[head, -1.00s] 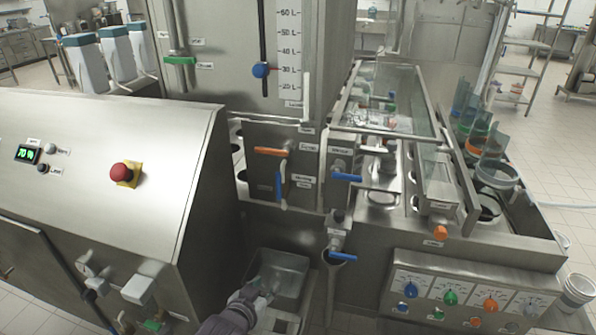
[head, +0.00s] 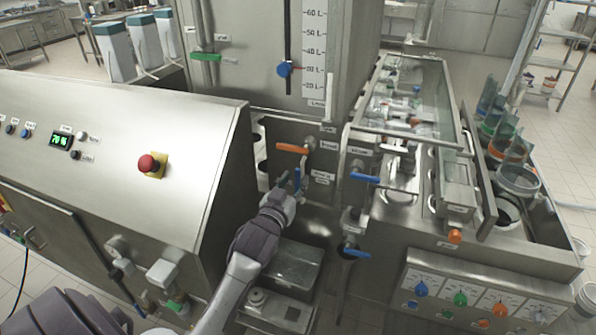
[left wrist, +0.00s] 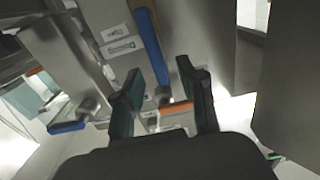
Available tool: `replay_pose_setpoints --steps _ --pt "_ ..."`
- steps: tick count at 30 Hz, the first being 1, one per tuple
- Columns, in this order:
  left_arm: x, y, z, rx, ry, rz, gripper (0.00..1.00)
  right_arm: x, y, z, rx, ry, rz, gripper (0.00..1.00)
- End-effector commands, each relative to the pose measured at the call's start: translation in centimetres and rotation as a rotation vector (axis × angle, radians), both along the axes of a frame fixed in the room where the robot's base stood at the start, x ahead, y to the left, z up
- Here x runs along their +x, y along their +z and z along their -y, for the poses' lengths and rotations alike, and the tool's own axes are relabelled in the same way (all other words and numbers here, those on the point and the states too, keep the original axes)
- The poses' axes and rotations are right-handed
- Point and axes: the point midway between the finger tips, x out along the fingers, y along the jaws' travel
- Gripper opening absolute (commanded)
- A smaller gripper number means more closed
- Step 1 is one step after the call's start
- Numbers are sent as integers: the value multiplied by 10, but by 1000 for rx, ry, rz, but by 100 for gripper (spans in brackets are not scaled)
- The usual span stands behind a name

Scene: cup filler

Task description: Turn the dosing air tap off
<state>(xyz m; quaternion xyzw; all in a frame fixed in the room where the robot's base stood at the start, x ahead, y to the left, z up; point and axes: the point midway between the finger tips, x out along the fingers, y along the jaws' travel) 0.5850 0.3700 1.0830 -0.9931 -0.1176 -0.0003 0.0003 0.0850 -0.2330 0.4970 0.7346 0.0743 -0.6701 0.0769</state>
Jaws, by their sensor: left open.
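The tap with a long blue handle (head: 297,179) is on the steel panel below the tank, beside a small label that seems to read dosing air. The handle hangs roughly vertical in the head view and is partly hidden by my left gripper (head: 287,188). In the left wrist view the blue handle (left wrist: 150,45) lies beyond and between the two fingertips of my open left gripper (left wrist: 166,88). The fingers look empty; I cannot tell whether they touch the handle. My right gripper is not in view.
An orange tap handle (head: 292,148) is just above, and blue tap handles (head: 364,178) (head: 356,253) are to the right and lower right. A steel basin (head: 292,262) is below my left gripper. The sloped control housing (head: 200,125) with a red button stands close on the left.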

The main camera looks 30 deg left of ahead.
Motion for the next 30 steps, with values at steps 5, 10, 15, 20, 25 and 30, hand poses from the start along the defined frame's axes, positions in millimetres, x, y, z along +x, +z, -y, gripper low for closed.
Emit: replay_pose_setpoints --steps 5,10,15,20,25,30 --pt "23 1 -5 -1 -1 0 41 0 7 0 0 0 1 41" --pt "31 0 -7 -1 0 -2 41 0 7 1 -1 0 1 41" --pt "31 -1 -7 -1 0 -1 41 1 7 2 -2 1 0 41" --pt "31 -1 -7 0 0 -1 27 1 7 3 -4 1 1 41" --pt "31 -1 -7 0 0 -1 0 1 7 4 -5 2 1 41" --pt "31 -1 -7 0 0 -1 0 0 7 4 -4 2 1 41"
